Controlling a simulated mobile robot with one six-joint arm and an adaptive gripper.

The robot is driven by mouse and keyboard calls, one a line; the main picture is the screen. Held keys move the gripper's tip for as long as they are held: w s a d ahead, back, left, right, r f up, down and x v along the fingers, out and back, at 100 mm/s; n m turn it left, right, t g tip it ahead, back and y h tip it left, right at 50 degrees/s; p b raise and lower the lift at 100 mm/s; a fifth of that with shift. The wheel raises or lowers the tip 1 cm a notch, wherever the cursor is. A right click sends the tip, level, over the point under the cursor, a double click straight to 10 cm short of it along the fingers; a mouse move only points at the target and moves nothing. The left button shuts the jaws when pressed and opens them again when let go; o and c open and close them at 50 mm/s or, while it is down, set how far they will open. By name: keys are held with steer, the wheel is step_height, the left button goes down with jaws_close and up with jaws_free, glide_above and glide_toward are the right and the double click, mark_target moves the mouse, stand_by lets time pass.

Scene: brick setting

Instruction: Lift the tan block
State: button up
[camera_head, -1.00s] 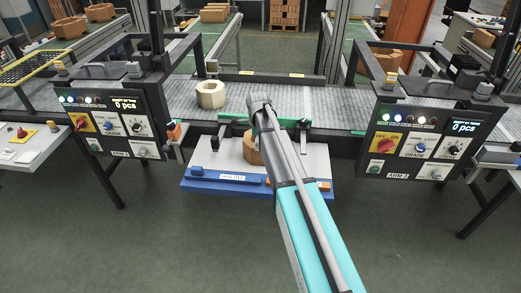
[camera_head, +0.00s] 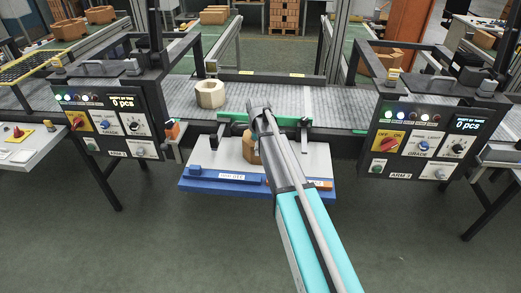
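A tan block (camera_head: 248,149) with angled sides stands on the white top of a blue-edged tray (camera_head: 207,155) in front of the conveyor. Its right part is hidden behind my arm. A paler, cream-coloured block (camera_head: 210,94) with several sides and an opening in its top stands on the conveyor to the left. My gripper (camera_head: 259,107) appears above and in front of the tan block in the picture. Its fingers are too small and overlapped to show whether they are open or shut. I see nothing held in it.
The grey conveyor (camera_head: 335,103) runs behind the tray, with a green bar (camera_head: 234,117) along its front edge. Control boxes stand at left (camera_head: 108,122) and right (camera_head: 425,143).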

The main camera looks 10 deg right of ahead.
steer(key=shift+f+b, duration=0.6)
steer(key=shift+f, duration=0.3)
jaws_close()
